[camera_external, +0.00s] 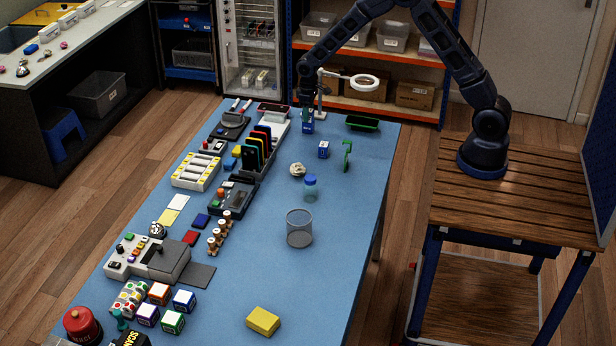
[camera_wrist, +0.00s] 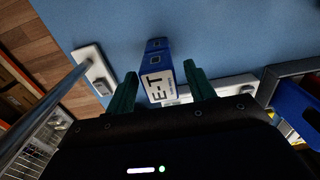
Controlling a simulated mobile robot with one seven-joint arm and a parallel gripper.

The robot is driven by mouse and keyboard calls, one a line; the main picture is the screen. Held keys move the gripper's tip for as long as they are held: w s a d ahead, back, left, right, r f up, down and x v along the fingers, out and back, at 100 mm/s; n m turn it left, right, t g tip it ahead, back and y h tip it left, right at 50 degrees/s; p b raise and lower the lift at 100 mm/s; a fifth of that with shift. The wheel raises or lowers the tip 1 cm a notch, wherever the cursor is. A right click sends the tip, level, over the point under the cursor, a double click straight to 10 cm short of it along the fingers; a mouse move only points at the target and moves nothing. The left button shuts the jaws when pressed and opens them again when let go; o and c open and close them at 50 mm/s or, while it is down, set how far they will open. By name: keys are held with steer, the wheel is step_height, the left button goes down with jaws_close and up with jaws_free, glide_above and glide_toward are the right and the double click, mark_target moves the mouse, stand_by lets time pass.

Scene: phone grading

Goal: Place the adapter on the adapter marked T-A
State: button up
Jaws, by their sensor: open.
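My gripper (camera_external: 307,108) points down at the far end of the blue table. Its green fingers are apart in the wrist view (camera_wrist: 162,78). A blue block with a white label (camera_wrist: 157,75) is between the finger lines there. The letters "E-T" show on it; the rest is cut off or too small. I cannot tell whether the fingers touch it. The same block (camera_external: 308,127) shows just below my gripper in the external view. A second blue-and-white cube (camera_external: 323,149) stands nearer on the table. I cannot read a T-A mark anywhere.
A lamp with a white ring (camera_external: 364,83) stands close behind my gripper; its white base (camera_wrist: 95,72) is beside the left finger. A green tray (camera_external: 362,123) and green bracket (camera_external: 347,156) are to the right. A rack of coloured slabs (camera_external: 257,147) is left. The table's near right is mostly clear.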

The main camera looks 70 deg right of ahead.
steer(key=shift+r, duration=0.1)
step_height(320, 180, up, 11)
steer(key=s+a+r+t, duration=0.1)
steer(key=s+a+r, duration=0.2)
steer(key=s+r, duration=0.85)
steer(key=s+a+r+t, duration=0.1)
steer(key=s+r, duration=0.3)
steer(key=s, duration=0.3)
steer(key=s+a+r+t, duration=0.15)
steer(key=s+r, duration=0.25)
steer(key=s, duration=0.4)
steer(key=s+a+r, duration=0.2)
steer(key=s+r, duration=0.2)
steer(key=s, duration=0.3)
steer(key=s+f+t, duration=0.1)
steer(key=s+f, duration=0.1)
steer(key=s, duration=1)
steer(key=shift+s+a, duration=0.3)
